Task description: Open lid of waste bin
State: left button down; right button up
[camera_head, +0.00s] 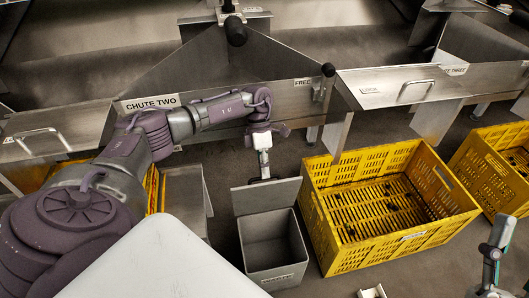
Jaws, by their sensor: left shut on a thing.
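The grey waste bin (272,248) stands on the floor at the middle bottom of the head view, with a label low on its front. Its lid (267,196) is raised at the back, so the empty-looking inside shows. My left arm reaches in from the left above the bin. My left gripper (263,177) points down at the lid's upper edge and is shut on the lid; the fingertips are small here. My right gripper (495,250) is partly in view at the lower right, away from the bin. Its fingers are not clear enough to judge.
A yellow crate (312,222) stands close to the bin's right, with another yellow crate (507,170) at the far right. The metal chute marked CHUTE TWO (210,90) is behind the bin. A metal panel (188,198) stands at its left.

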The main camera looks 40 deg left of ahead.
pick_arm(q)
jog(key=shift+s+f, duration=0.2)
jog(key=shift+f, duration=0.65)
pick_arm(e)
jog(key=shift+w+a+f, duration=0.1)
jog(key=shift+w+f, duration=0.05)
jog(key=shift+f, duration=0.05)
pick_arm(q)
jog(key=c, duration=1.5)
grip_release()
jog(key=shift+c, duration=0.2)
jog(key=shift+o, duration=1.3)
jog(key=shift+w+f, duration=0.25)
jog(key=shift+f, duration=0.1)
jog(key=shift+o, duration=0.4)
jog(key=shift+w, duration=0.1)
jog(key=v, duration=1.2)
jog(key=shift+r, duration=0.35)
pick_arm(e)
jog(key=shift+w+a, duration=0.15)
jog(key=shift+w, duration=0.1)
